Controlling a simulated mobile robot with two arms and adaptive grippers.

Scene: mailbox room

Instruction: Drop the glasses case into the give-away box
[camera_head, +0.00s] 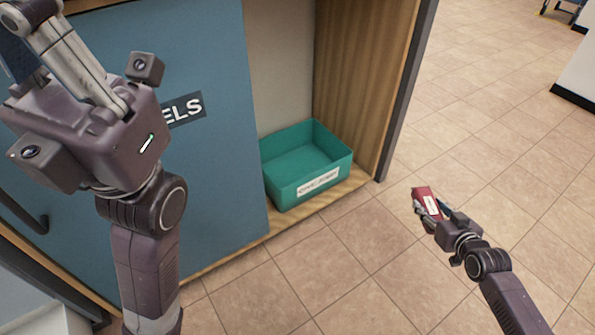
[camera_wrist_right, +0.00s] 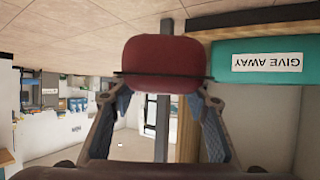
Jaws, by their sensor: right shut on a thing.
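The dark red glasses case (camera_head: 425,198) is held in my right gripper (camera_head: 430,211), above the tiled floor and to the right of the box. In the right wrist view the case (camera_wrist_right: 165,58) sits between the two fingertips. The teal give-away box (camera_head: 306,168) stands open-topped on the cabinet's bottom shelf; its visible inside looks empty. Its white label, reading GIVE AWAY, appears upside down on the box (camera_wrist_right: 222,60) in the wrist view. My left gripper (camera_head: 28,38) is at the top left, partly cut off, and its fingertips cannot be judged.
A blue sliding door (camera_head: 215,150) covers the cabinet's left part. The wooden side panel (camera_head: 365,80) with a dark edge stands between the box and the open floor on the right. The tiled floor (camera_head: 340,270) in front is clear.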

